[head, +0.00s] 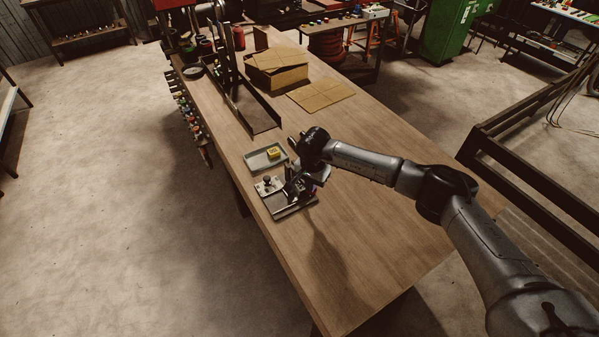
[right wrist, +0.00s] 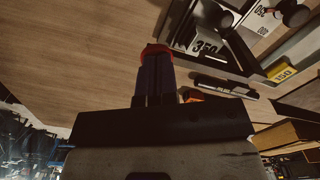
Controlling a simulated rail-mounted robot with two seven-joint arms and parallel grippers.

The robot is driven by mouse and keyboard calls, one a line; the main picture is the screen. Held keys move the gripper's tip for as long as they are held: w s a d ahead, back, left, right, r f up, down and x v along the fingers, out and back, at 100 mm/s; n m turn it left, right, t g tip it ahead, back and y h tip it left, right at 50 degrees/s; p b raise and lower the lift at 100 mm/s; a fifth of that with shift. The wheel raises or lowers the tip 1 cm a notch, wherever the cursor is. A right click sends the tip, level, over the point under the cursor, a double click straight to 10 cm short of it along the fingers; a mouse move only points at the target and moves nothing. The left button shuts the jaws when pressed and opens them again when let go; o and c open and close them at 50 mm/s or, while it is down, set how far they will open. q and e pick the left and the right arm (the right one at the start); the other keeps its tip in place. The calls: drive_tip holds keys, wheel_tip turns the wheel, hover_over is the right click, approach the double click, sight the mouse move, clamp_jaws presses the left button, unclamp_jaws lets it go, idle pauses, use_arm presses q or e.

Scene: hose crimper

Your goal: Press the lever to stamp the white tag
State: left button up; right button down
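The stamping press is a small dark metal device on the near left part of the wooden bench; its base plate (head: 293,209) shows in the head view. My right gripper (head: 314,189) is at the press's right side, partly hidden by my wrist. In the right wrist view its two dark fingers (right wrist: 154,62) are close together, with red at the tips. I cannot make out contact with the lever. My left gripper is not in view.
A shallow grey tray (head: 256,163) with a yellow block (head: 273,153) lies just behind the press. The block reads 150 in the right wrist view (right wrist: 283,73). A cardboard box (head: 277,72) and flat cardboard (head: 320,94) lie farther back. The bench's near right is clear.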

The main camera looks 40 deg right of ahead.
drive_tip(key=shift+r, duration=0.1)
drive_tip(key=shift+r+p, duration=0.65)
drive_tip(key=shift+r, duration=0.4)
drive_tip(key=shift+r+p, duration=1.2)
drive_tip(key=shift+r, duration=1)
wheel_tip(320, 180, up, 6)
drive_tip(key=p, duration=0.3)
drive_tip(key=shift+r, duration=0.2)
